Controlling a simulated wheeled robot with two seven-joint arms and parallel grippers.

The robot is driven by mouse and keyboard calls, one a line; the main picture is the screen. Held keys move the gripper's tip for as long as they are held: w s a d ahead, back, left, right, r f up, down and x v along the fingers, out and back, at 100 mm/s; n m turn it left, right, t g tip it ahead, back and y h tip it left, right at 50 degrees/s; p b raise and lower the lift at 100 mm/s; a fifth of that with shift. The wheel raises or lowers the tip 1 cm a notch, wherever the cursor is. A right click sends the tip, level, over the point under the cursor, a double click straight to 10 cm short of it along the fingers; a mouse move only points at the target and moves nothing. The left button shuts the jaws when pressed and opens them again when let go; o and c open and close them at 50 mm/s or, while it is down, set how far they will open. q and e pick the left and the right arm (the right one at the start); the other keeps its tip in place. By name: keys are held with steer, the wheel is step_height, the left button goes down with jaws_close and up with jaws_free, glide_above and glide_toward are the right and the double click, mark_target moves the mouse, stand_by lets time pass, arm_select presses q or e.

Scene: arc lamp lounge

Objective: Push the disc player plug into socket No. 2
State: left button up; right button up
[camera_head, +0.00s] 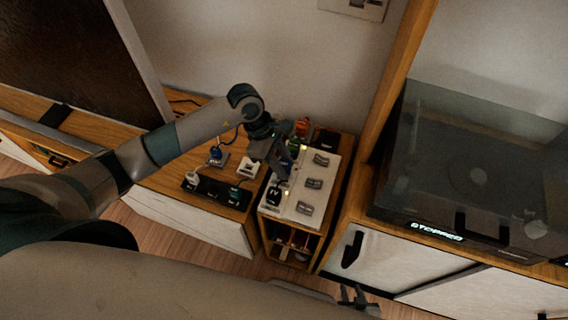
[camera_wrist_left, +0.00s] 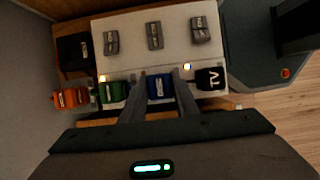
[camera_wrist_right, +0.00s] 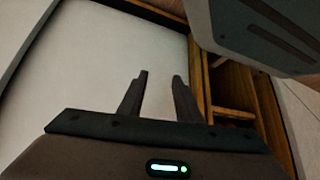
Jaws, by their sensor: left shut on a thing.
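My left gripper (camera_head: 281,168) is over the white socket board (camera_head: 301,209), which also shows in the left wrist view (camera_wrist_left: 130,57). In that view my left gripper (camera_wrist_left: 159,80) is shut on a blue plug (camera_wrist_left: 159,88) with a small unreadable white label. The blue plug is at the board's near edge, between a green plug (camera_wrist_left: 113,92) and a black plug marked TV (camera_wrist_left: 209,78). I cannot tell how deep it sits, and socket numbers are not legible. My right gripper (camera_wrist_right: 158,85) is open and empty, low before the cabinet.
The board carries several grey switches (camera_wrist_left: 155,36) and small lights. An orange plug (camera_wrist_left: 70,98) and a black box (camera_wrist_left: 73,51) lie beside it. More plugs, including another blue one (camera_head: 216,153), stand on the wooden top to the left. A glass-covered player (camera_head: 470,170) stands right.

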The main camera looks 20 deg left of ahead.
arm_select(q)
steer(key=shift+f+b, duration=0.9)
steer(key=shift+f, duration=0.1)
steer(key=o, duration=1.2)
steer(key=shift+r, duration=0.1)
steer(key=b+v, duration=0.2)
steer(key=v, duration=1.5)
steer(key=shift+a+r, duration=0.1)
